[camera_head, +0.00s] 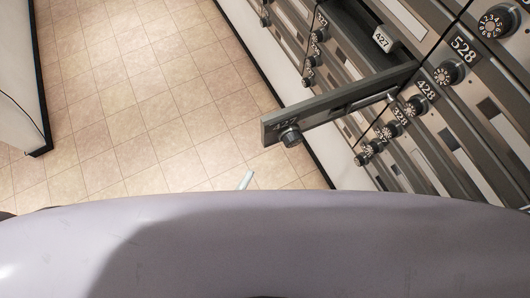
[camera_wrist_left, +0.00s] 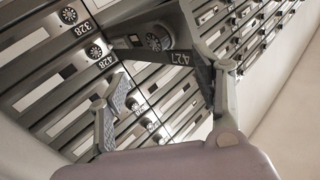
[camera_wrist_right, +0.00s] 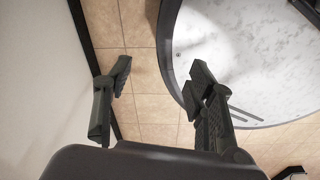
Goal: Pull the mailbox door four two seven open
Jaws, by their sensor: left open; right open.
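Mailbox door 427 (camera_head: 340,103) stands swung out from the cabinet, with its number and dial knob (camera_head: 290,137) at its free end. In the left wrist view, the door's dark edge with the label 427 (camera_wrist_left: 180,58) and a dial (camera_wrist_left: 155,38) show just beyond my left gripper (camera_wrist_left: 168,88). Its fingers are spread, with nothing seen held; contact with the door is unclear. My right gripper (camera_wrist_right: 162,80) is open and empty, over the floor.
Other shut mailbox doors with dials, such as 428 (camera_head: 427,84) and 528 (camera_head: 462,45), line the cabinet. Tiled floor (camera_head: 140,90) is clear left of the open door. A round white marble-like surface (camera_wrist_right: 245,55) stands beside my right gripper, with a pale wall (camera_wrist_right: 45,70) opposite.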

